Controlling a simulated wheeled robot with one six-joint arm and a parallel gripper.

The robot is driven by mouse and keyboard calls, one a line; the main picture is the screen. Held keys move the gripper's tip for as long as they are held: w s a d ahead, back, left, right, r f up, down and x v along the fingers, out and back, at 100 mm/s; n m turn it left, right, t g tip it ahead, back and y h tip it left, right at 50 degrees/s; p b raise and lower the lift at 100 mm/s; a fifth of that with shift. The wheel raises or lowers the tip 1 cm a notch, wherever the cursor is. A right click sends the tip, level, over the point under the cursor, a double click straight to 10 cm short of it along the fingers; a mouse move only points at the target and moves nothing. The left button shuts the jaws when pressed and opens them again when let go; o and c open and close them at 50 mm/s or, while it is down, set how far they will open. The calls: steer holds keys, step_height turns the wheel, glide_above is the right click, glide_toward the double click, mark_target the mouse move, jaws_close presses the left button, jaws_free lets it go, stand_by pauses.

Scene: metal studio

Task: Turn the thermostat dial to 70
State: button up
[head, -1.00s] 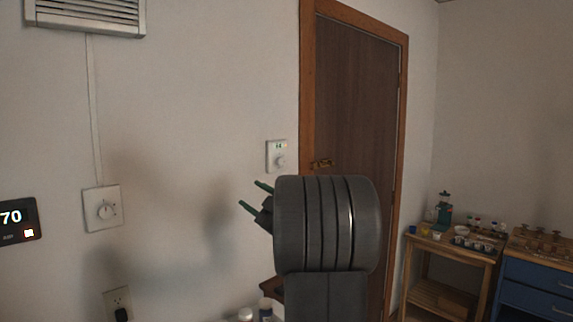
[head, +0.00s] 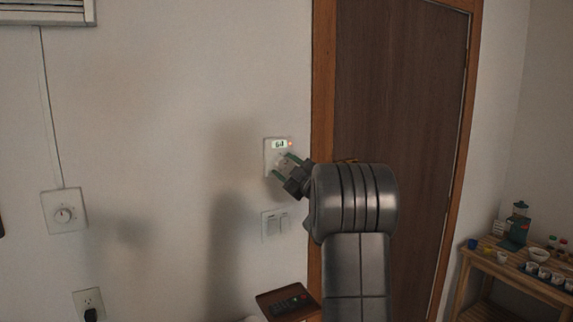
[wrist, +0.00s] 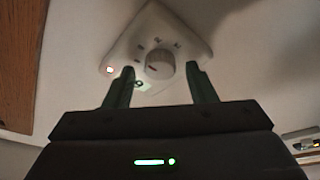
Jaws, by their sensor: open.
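In the wrist view my gripper (wrist: 163,72) has one finger on each side of the dial, with gaps visible. Contact cannot be told. In the head view the fingers largely hide the dial.
A light switch plate (head: 271,226) is just below the thermostat. Another dial plate (head: 64,211) and an outlet (head: 88,303) are on the wall at left. A brown door (head: 400,130) stands at right. A small dark stand (head: 288,300) with a remote is below.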

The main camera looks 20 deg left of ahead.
steer(key=shift+a, duration=0.1)
steer(key=c, duration=1)
steer(key=shift+m+b, duration=0.3)
steer(key=shift+m, duration=0.1)
steer(key=m+t+b, duration=0.1)
steer(key=m, duration=0.1)
steer(key=m+t+b, duration=0.1)
steer(key=m, duration=0.1)
steer(key=shift+s+f+m+h+b, duration=0.15)
steer(key=shift+m+h+b, duration=0.15)
steer(key=shift+h, duration=0.1)
steer(key=shift+a+m+t+h+b, duration=0.1)
steer(key=shift+m+t+h+b, duration=0.5)
steer(key=shift+m, duration=1)
steer(key=shift+m+t+h+b, duration=0.45)
steer(key=shift+m+t, duration=0.25)
steer(key=shift+m, duration=0.9)
steer(key=shift+r+m, duration=0.2)
steer(key=shift+m, duration=0.1)
